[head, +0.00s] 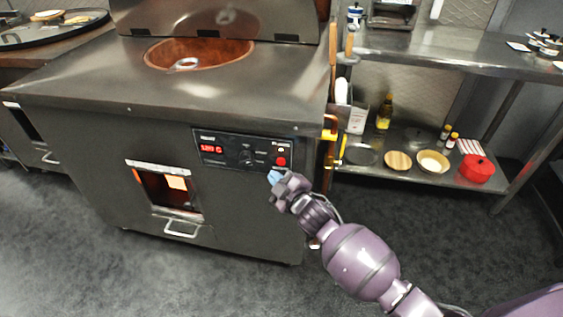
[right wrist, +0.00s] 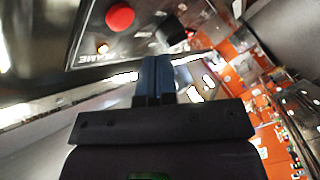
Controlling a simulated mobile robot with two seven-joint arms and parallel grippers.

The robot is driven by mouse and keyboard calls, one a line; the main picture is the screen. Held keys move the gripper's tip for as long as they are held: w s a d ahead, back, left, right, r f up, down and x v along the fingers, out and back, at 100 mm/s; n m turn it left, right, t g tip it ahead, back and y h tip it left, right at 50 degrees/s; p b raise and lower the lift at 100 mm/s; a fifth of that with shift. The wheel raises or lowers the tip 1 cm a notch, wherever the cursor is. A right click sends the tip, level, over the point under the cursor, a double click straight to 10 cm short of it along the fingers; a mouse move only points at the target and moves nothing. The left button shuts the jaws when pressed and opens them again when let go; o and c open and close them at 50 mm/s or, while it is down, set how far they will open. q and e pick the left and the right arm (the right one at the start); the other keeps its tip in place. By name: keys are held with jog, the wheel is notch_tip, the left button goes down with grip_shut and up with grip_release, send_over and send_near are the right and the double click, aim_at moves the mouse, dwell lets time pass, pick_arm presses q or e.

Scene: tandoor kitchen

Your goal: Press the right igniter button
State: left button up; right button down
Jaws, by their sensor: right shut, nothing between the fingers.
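The tandoor's control panel (head: 245,151) is on the front of the steel cabinet, with a red display at its left and a dark knob in the middle. A round red button (head: 281,161) sits at its right end, with a small light above it. My left gripper is out of view.
The tandoor's round opening (head: 200,53) is in the cabinet top. A lit hatch (head: 168,190) is low on the front. Yellow-orange items hang at the cabinet's right edge. A steel shelf (head: 450,67) with bottles, bowls and a red pot (head: 477,169) stands right.

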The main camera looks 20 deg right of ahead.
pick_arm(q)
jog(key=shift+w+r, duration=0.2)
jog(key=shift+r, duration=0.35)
pick_arm(e)
jog(key=shift+s+a, duration=0.65)
jog(key=shift+s, duration=0.35)
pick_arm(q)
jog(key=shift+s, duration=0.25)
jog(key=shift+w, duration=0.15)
